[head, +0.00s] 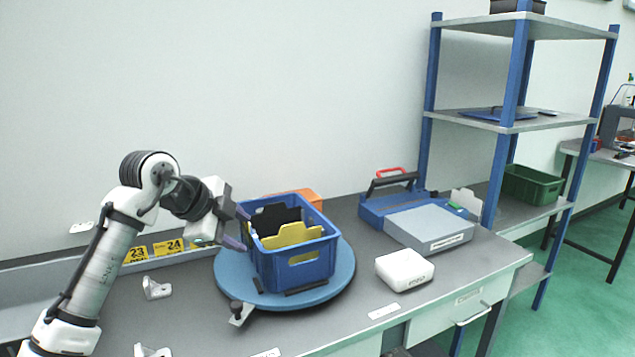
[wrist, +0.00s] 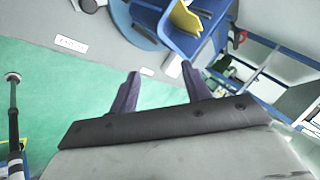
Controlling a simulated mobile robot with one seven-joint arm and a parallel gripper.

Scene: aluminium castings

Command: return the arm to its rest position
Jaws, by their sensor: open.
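My gripper (head: 238,228) hangs at the left side of the blue crate, at about the height of its rim, with my arm reaching in from the lower left. In the wrist view its two purple fingers (wrist: 160,88) stand well apart with nothing between them. The blue crate (head: 305,270) stands on a round blue turntable (head: 340,283) and holds yellow and black divider plates. In the wrist view the crate (wrist: 185,40) shows at the top, beyond the fingers. Whether a finger touches the crate cannot be told.
Aluminium castings (head: 155,288) lie on the table at the left. A white block (head: 404,270), a grey box (head: 430,228) and a blue case (head: 385,205) stand to the right. A blue-post shelf (head: 505,120) rises behind them.

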